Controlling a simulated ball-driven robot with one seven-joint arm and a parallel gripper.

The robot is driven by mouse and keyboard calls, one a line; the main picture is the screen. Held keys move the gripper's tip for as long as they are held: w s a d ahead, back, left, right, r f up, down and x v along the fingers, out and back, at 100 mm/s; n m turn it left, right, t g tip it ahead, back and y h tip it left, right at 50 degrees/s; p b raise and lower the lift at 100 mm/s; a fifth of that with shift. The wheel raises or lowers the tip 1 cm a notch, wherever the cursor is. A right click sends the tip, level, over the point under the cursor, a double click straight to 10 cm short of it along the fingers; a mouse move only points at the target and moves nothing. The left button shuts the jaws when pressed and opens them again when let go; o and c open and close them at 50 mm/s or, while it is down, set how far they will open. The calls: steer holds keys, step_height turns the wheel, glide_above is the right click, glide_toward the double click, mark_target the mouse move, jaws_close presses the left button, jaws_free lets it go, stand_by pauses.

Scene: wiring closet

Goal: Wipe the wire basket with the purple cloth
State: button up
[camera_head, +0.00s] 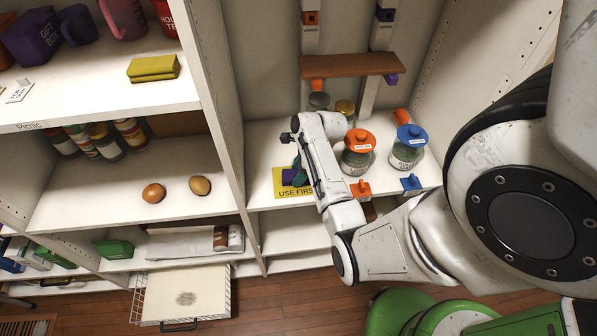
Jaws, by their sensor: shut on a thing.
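The wire basket (231,301) juts out low at the front left, near the floor. It has white wire sides, a pale flat surface with a dark grey smudge, and a black handle at the front. The purple cloth (291,178) shows as a small purple patch beside my wrist, over the yellow "USE FIRST" mat on the right-hand shelf. My gripper (297,166) is at this patch, shut on the cloth, with its fingers mostly hidden by my own arm. The gripper is well above and to the right of the basket.
Jars with orange (359,142) and blue (411,137) lids stand close right of my arm. A brown wall shelf (350,65) hangs behind. An upright divider (222,110) separates this bay from the left shelves, which hold two brown eggs (200,186). Wood floor lies around the basket.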

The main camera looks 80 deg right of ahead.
steer(key=shift+c, duration=1.1)
step_height(320, 180, up, 6)
steer(key=p, duration=0.6)
steer(key=shift+f+p, duration=0.1)
steer(key=shift+p, duration=0.2)
steer(key=shift+r+p, duration=0.45)
steer(key=shift+r, duration=0.65)
steer(key=o, duration=0.6)
steer(key=c, duration=0.8)
